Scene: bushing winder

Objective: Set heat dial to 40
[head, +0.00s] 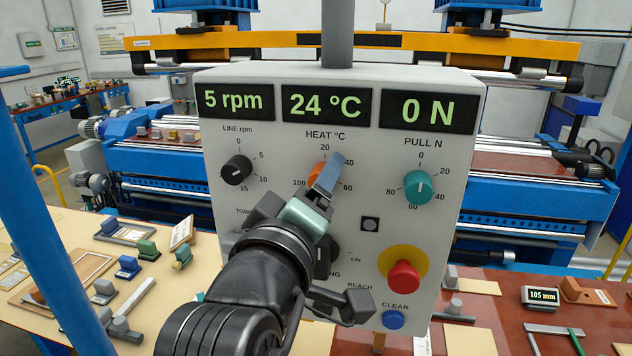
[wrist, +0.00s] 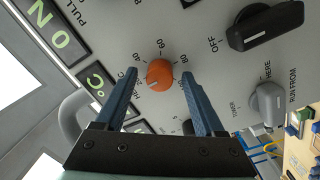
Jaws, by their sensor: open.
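The orange heat dial (head: 317,171) is on the front of the grey control box, below the display (head: 327,104) reading 24 °C. In the wrist view the dial (wrist: 160,74) lies between the tips of my two blue fingers (wrist: 158,80), which are open with a gap on each side. A pale mark on the dial points to the lower left in that view, to the HEAT label side of 40.
The line dial (head: 236,169) is left of the heat dial and the teal pull dial (head: 418,187) is right. Lower are a red button (head: 404,277), a blue button (head: 393,319) and a dark knob, partly behind my arm. The displays read 5 rpm and 0 N.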

